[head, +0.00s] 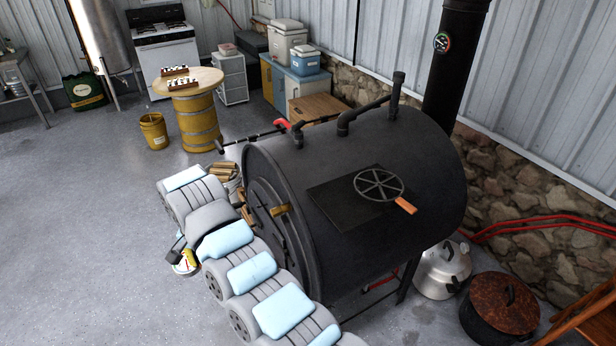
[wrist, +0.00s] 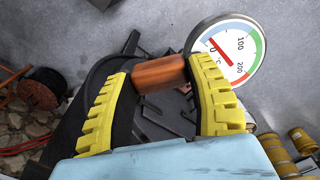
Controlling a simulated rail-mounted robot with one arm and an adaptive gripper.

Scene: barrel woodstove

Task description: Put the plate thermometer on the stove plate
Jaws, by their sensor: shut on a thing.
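The plate thermometer is a round white dial with blue, red and green bands (wrist: 232,50); it shows small in the head view (head: 188,258). My gripper (wrist: 160,75) is shut on its orange-brown grip, between two yellow ridged fingers. The dial is tilted and stands out past the right finger, which hides part of it. The stove plate (head: 335,208) is a dark flat square on top of the black barrel stove (head: 430,175).
A spoked round trivet (head: 380,185) with an orange handle lies over the plate's right part; the plate's left part is bare. Black pipes (head: 345,122) rise behind the plate. A stovepipe (head: 455,75) with its own dial stands at the back right.

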